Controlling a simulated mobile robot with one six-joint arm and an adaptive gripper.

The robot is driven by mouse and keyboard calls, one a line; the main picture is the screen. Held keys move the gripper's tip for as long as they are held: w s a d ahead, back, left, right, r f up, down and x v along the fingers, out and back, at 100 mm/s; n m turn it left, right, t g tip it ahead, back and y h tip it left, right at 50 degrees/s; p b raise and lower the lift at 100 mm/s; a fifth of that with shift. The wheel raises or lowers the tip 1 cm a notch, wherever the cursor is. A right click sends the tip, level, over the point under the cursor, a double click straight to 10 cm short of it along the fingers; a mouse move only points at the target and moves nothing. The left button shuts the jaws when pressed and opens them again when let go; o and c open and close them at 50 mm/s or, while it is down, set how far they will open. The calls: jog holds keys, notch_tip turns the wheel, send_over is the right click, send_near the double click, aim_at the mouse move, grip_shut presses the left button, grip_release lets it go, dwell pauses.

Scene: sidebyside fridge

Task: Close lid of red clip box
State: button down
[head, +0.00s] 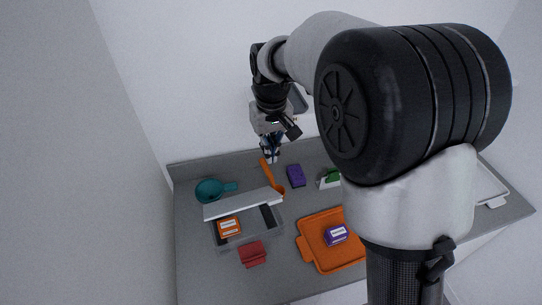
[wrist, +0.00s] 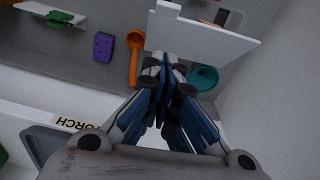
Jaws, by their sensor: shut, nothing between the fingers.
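Nearby are a teal pan (head: 208,191), an orange spoon (head: 266,173), a purple block (head: 296,175) and an orange tray (head: 318,260). Walls stand behind and left.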

jog(key=b, duration=0.1)
send_over(272, 197)
jog(key=w, duration=0.2)
notch_tip(272, 197, down, 10)
jog(key=shift+s+f+b, duration=0.3)
jog(key=shift+s+f, duration=1)
jog(key=shift+f, duration=0.1)
